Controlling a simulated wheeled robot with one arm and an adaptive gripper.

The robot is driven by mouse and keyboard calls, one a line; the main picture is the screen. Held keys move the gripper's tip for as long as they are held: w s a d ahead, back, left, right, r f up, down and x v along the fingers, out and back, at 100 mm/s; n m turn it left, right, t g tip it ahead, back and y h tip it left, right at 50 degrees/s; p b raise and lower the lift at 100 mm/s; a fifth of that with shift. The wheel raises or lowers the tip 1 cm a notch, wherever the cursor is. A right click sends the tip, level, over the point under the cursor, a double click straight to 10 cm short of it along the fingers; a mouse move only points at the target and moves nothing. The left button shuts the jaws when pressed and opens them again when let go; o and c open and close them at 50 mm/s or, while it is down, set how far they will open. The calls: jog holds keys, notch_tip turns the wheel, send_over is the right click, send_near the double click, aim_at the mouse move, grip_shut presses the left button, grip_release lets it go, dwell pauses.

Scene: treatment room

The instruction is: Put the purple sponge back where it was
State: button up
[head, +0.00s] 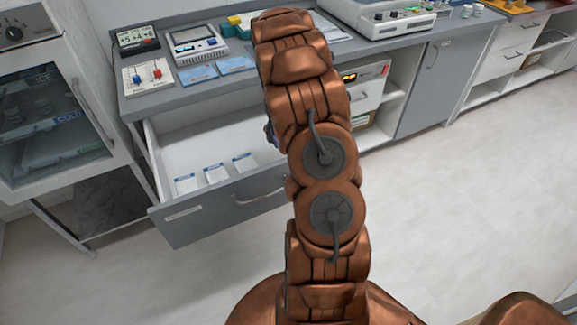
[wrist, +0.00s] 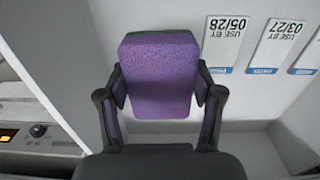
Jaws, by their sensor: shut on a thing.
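The purple sponge (wrist: 160,62), with a dark green layer along its far edge, is between the two fingers of my gripper (wrist: 162,90) in the wrist view. My gripper is shut on it. Behind the sponge is the white floor of the open drawer (wrist: 165,132); I cannot tell how high above it the sponge is. In the head view the drawer (head: 215,212) is pulled out under the counter. My arm hides most of the gripper and sponge there; only a small purple bit shows at the arm's left edge.
Several white use-by cards lie in the drawer, one reading 05/28 (wrist: 222,45) and one 03/27 (wrist: 278,45). The counter (head: 155,102) above holds meters and blue packets (head: 236,65). A glass-door cold cabinet (head: 50,110) stands left. The floor at right is clear.

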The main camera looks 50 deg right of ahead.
jog(key=s+d+f, duration=0.1)
jog(key=d+f, duration=0.1)
jog(key=shift+s+d+f, duration=0.1)
jog(key=shift+s+d, duration=0.25)
jog(key=shift+f+p, duration=1)
jog(key=shift+f, duration=3.95)
jog(key=shift+f, duration=0.15)
jog(key=o, duration=1.2)
